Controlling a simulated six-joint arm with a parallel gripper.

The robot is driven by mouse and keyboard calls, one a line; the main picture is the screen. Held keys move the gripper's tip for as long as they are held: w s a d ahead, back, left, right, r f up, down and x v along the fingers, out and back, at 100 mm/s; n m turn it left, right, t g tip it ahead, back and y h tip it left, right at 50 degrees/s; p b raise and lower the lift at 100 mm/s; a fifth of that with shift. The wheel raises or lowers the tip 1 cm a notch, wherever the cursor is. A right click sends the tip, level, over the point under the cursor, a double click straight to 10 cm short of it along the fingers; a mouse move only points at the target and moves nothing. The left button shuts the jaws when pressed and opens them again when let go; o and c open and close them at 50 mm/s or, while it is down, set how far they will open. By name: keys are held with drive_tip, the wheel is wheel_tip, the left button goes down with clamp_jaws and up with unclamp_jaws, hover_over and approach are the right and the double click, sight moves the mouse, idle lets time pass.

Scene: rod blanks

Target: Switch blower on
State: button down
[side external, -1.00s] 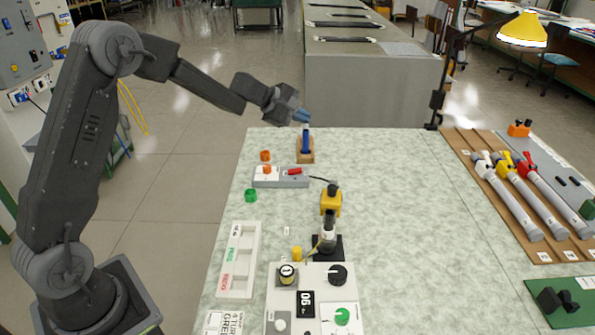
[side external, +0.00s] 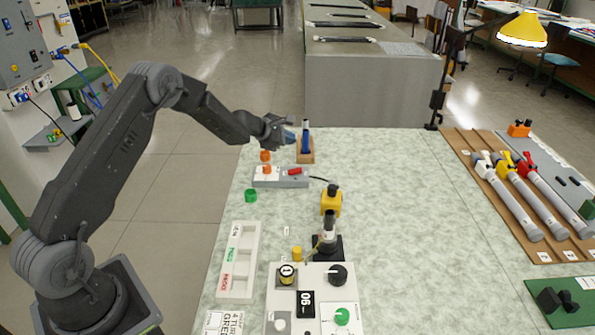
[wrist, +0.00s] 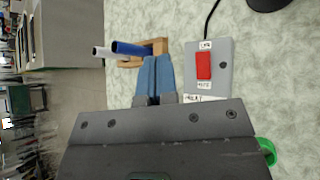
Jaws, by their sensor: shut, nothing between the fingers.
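A grey box (side external: 280,178) with a red rocker switch (side external: 294,171) lies near the left side of the table. In the wrist view the red switch (wrist: 204,65) sits on the grey box (wrist: 224,70), with small labels at both ends. A black cord leaves the box. My gripper (side external: 290,136) is shut and empty, above and behind the box, just left of a blue rod piece (side external: 306,137) upright in a wooden stand (side external: 305,157). In the wrist view my blue fingertips (wrist: 157,60) are together, left of the switch. Which device is the blower is unclear.
Orange rings (side external: 265,155) and a green ring (side external: 250,195) are near the box. A yellow and black device (side external: 331,203) stands to its right, behind a control panel (side external: 312,280). Rods lie on a wooden rack (side external: 520,195) at right. The table's middle right is clear.

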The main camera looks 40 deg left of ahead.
sight(295, 171)
drive_tip(key=shift+w+d+f, duration=0.25)
drive_tip(key=shift+f, duration=1.15)
drive_tip(key=shift+w+d+f, duration=0.2)
drive_tip(key=shift+f, duration=1.2)
drive_tip(key=shift+w+d+f, duration=0.25)
drive_tip(key=shift+f, duration=1.15)
drive_tip(key=shift+f, duration=0.1)
drive_tip(key=shift+f, duration=0.3)
drive_tip(key=shift+f, duration=0.4)
drive_tip(key=shift+r, duration=0.75)
drive_tip(key=shift+r, duration=0.1)
drive_tip(key=shift+s+a+r, duration=0.15)
drive_tip(key=shift+r, duration=0.65)
drive_tip(key=shift+s+a+r, duration=0.15)
drive_tip(key=shift+r, duration=0.65)
drive_tip(key=shift+s+a+r, duration=0.15)
drive_tip(key=shift+r, duration=0.65)
